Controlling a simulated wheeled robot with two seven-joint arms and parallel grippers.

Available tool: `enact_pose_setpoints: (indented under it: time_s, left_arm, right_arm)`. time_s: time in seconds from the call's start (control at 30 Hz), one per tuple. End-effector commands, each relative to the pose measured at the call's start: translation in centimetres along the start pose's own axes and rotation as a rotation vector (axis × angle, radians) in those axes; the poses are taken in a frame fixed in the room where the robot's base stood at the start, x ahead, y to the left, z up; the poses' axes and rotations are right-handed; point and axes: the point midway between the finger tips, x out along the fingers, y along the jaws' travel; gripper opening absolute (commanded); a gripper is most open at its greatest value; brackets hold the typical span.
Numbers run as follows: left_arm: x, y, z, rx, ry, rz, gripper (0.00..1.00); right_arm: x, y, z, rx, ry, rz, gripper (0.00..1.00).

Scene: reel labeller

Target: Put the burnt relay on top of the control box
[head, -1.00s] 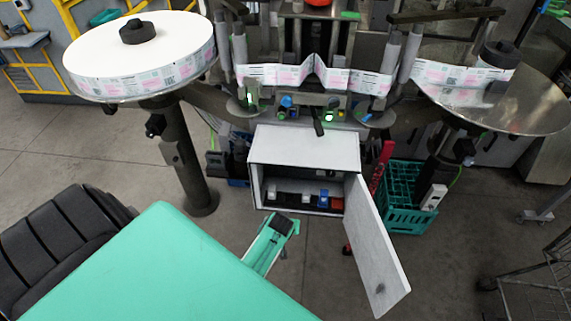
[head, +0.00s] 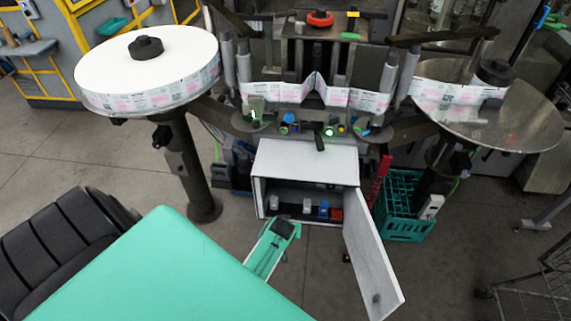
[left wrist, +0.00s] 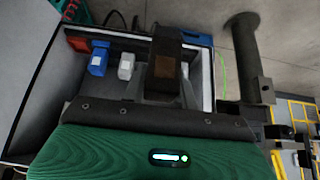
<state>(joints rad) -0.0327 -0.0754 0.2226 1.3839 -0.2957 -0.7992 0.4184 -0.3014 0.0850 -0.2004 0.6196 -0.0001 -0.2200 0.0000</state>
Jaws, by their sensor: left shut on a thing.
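The control box (head: 305,163) is pale grey with a flat, bare top, and stands below the labeller with its front open. Its door (head: 375,265) is swung out to the right. Inside is a row with a red relay (left wrist: 78,44), a blue relay (left wrist: 98,58) and white relays (left wrist: 126,66). My left gripper (head: 284,227) is at the lower front edge of the opening. It is shut on a dark block with a brownish face, which I take as the burnt relay (left wrist: 165,68). Whether it is clear of its seat I cannot tell. My right gripper is out of view.
A teal crate (head: 400,215) and a red upright part (head: 380,180) stand right of the box. The label reel (head: 145,62) on its post is at left. The space above the box top is free up to the labeller.

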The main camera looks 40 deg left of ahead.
Motion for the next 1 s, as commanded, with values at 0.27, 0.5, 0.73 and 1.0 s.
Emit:
enact_pose_setpoints:
  time_s: [0.27,0.5,0.73,1.0]
  left_arm:
    - [-1.1,0.0,-0.7,0.000,0.000,0.000,0.01]
    - [-1.0,0.0,-0.7,0.000,0.001,0.000,0.01]
    - [-2.5,1.4,-2.7,0.028,0.009,0.013,0.01]
    - [-9.2,5.3,-6.6,0.124,0.012,0.073,0.01]
  right_arm:
    - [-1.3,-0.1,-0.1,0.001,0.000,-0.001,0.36]
    - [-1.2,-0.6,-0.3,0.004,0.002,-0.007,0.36]
    - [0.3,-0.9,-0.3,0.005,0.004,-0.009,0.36]
    - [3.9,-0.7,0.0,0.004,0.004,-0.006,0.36]
